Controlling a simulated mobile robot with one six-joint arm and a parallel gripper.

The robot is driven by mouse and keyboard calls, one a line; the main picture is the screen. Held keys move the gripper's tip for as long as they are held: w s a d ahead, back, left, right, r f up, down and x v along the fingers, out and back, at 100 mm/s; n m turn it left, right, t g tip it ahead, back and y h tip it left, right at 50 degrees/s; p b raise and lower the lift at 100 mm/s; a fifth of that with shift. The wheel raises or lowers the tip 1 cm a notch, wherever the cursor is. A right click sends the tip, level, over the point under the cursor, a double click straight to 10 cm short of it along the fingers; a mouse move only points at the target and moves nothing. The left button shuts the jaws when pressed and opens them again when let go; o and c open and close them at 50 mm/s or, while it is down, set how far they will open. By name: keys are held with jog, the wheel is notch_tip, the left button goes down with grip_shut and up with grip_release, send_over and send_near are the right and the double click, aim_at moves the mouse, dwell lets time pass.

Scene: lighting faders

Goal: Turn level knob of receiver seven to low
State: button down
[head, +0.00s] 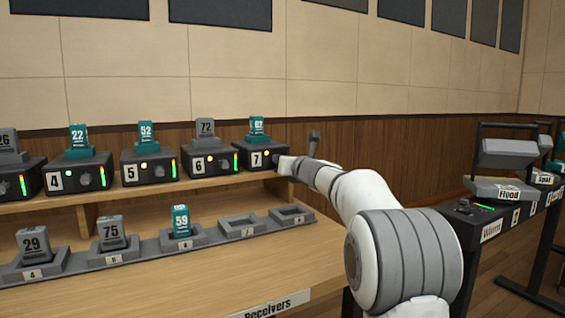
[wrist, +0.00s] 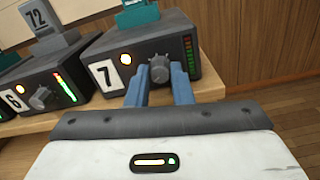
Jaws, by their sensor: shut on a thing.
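Receiver seven (head: 255,160) is a dark box on the shelf with a white "7" label and a lit yellow lamp. It also shows in the wrist view (wrist: 115,53). Its level knob (wrist: 159,69) is a dark ribbed knob on the front face. My gripper (wrist: 160,80) has its two blue fingers on either side of the knob, shut on it. The level bar (wrist: 189,55) at the right of the face looks mostly dim, with faint green segments and some red. In the head view my gripper (head: 285,165) hides the knob.
Receiver six (head: 212,163) stands just left of receiver seven, with several more receivers further left. A lower row of grey cradles (head: 240,229) holds several packs. A desk (head: 480,215) labelled "Flood" and "Warm" stands at the right.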

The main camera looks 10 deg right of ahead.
jog(key=shift+f+n, duration=0.1)
jog(key=shift+n, duration=0.8)
jog(key=c, duration=1.5)
grip_release()
jog(key=shift+c, duration=0.2)
jog(key=v, duration=0.7)
jog(key=shift+s+p, duration=0.35)
jog(key=shift+d, duration=0.1)
